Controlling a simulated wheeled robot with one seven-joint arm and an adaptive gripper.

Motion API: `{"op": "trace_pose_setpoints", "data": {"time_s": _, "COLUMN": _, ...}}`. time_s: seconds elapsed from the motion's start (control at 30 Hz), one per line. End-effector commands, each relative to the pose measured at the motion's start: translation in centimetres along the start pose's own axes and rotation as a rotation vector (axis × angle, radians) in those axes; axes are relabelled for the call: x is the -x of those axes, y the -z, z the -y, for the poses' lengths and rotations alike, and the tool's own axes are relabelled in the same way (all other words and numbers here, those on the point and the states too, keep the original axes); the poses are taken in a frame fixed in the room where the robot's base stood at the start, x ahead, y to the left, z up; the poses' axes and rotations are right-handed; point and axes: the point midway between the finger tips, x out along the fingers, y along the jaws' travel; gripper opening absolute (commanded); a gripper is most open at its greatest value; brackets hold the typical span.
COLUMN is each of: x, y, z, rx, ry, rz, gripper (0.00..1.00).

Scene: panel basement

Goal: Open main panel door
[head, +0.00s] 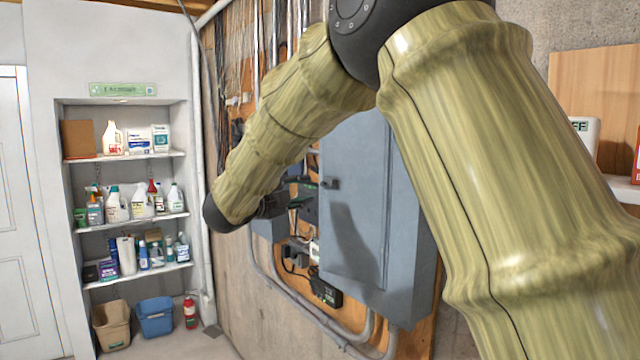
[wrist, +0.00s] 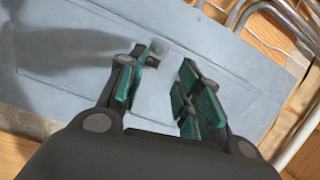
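The main panel is a blue-grey metal box on the wall, and its door (head: 355,225) looks closed in the head view. A small dark latch (head: 329,183) sits near the door's left edge. In the wrist view the flat door (wrist: 75,55) fills much of the background, with the latch (wrist: 152,61) beyond the left fingertip. My gripper (wrist: 168,80) is open, with green pads apart and nothing held between them. In the head view my gripper (head: 308,190) is just left of the latch, partly hidden by my arm. I cannot tell whether it touches the door.
Cables (head: 270,50) hang above. Shelves (head: 130,157) with bottles stand at left. A tan bin (head: 112,325), blue bin (head: 155,317) and red extinguisher (head: 190,312) are on the floor.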

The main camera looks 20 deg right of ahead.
Motion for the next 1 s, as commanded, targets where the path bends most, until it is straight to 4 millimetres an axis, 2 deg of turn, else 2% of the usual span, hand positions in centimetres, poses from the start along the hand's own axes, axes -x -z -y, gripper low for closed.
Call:
{"op": "trace_pose_setpoints", "data": {"time_s": 0.5, "x": -7.8, "y": 0.1, "z": 0.2, "rx": 0.003, "ry": -0.001, "rz": 0.001, "gripper": 0.34}}
{"op": "trace_pose_setpoints", "data": {"time_s": 0.7, "x": -9.3, "y": 0.0, "z": 0.1, "rx": 0.003, "ry": 0.0, "rz": 0.001, "gripper": 0.34}}
{"op": "trace_pose_setpoints", "data": {"time_s": 1.0, "x": -9.7, "y": 0.0, "z": -0.1, "rx": 0.003, "ry": 0.0, "rz": 0.001, "gripper": 0.34}}
